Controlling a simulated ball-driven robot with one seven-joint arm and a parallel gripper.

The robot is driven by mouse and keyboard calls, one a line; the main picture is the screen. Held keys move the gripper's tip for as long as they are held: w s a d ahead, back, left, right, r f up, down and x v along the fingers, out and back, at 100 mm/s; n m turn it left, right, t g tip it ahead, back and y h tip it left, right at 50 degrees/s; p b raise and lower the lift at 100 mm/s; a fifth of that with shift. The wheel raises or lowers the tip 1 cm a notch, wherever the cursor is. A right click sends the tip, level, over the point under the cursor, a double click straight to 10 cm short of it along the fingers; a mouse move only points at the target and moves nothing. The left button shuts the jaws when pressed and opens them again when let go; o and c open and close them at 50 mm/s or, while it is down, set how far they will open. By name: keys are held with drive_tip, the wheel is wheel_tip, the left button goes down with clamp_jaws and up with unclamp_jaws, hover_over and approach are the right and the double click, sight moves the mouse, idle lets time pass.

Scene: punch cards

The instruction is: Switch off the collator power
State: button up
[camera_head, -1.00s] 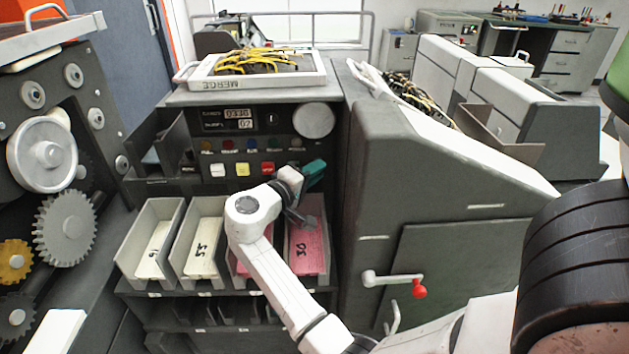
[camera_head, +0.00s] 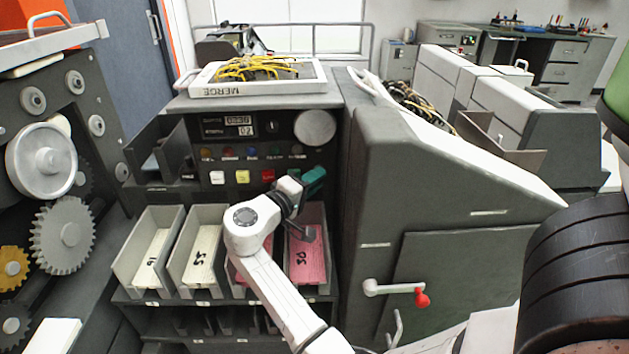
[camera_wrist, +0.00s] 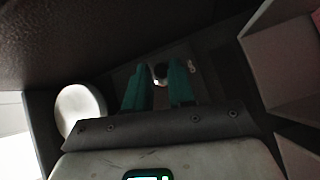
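The collator (camera_head: 275,103) has a dark front panel with counters, coloured lamps, a row of buttons and a large pale round disc (camera_head: 314,127). My gripper (camera_head: 316,178) is at the lower right of this panel, below the disc, with teal fingers. In the wrist view its fingers (camera_wrist: 158,80) are apart, and a small dark round knob with a pale mark (camera_wrist: 160,73) shows between their tips. I cannot tell whether they touch it. A small pale label (camera_wrist: 191,66) is beside the knob. In the head view my gripper hides that spot.
Below the panel are grey card bins (camera_head: 147,245), some with white cards and some with pink cards (camera_head: 307,262). A sloped grey housing (camera_head: 390,190) stands close on the right, with a red-knobbed crank (camera_head: 422,297). Gears (camera_head: 62,233) are at left.

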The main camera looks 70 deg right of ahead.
drive_tip(key=v, duration=1)
drive_tip(key=shift+a, duration=0.3)
drive_tip(key=shift+w, duration=0.1)
